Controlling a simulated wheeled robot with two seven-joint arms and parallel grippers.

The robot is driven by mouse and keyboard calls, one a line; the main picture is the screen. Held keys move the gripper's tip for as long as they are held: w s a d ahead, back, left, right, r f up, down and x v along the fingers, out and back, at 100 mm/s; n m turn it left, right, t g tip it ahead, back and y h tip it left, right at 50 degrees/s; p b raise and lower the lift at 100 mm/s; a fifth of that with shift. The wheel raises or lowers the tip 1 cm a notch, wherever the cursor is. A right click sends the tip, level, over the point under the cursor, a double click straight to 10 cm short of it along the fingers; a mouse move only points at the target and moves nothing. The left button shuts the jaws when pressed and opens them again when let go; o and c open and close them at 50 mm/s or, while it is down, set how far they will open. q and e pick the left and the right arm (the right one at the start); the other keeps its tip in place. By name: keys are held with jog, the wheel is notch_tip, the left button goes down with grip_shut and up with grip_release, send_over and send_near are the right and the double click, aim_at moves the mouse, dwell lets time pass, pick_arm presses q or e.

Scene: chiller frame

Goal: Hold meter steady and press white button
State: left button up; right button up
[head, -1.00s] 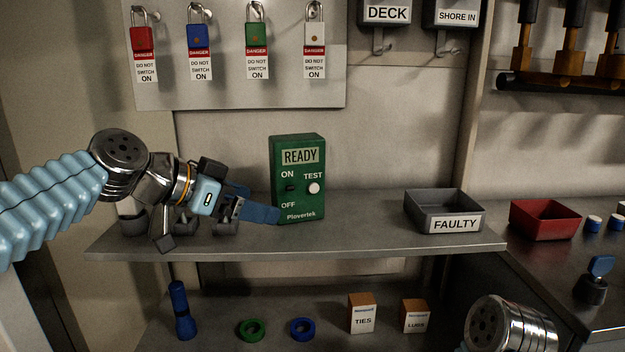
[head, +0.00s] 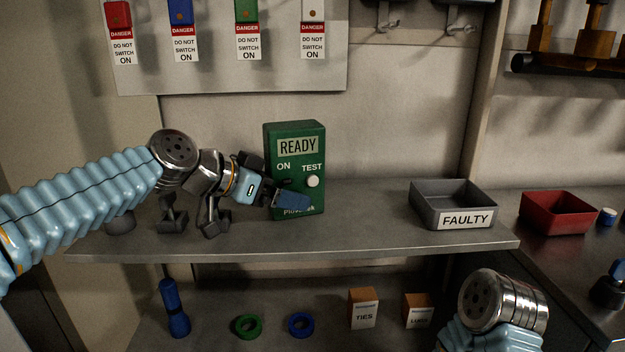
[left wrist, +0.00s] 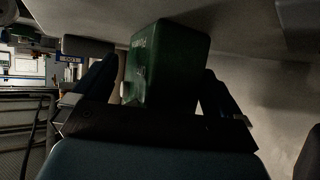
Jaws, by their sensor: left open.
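The green meter (head: 295,150) stands upright on the grey shelf, its face towards me, marked READY, ON and TEST. The white button (head: 313,181) is on the right of its face, below TEST, and is uncovered. My left gripper (head: 288,197) reaches in from the left, with one blue finger across the lower left of the face, hiding the switch area and part of the lower lettering. In the left wrist view, the meter (left wrist: 168,65) stands between the two open fingers (left wrist: 158,95); I cannot tell if either touches it. My right gripper is out of view.
A grey FAULTY tray (head: 452,205) sits right of the meter on the shelf (head: 370,235), with bare shelf between. A red bin (head: 558,212) is further right. Padlocks with danger tags hang on a panel (head: 210,80) above. My right arm shows at the lower right.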

pick_arm(q)
jog(key=shift+x, duration=1.3)
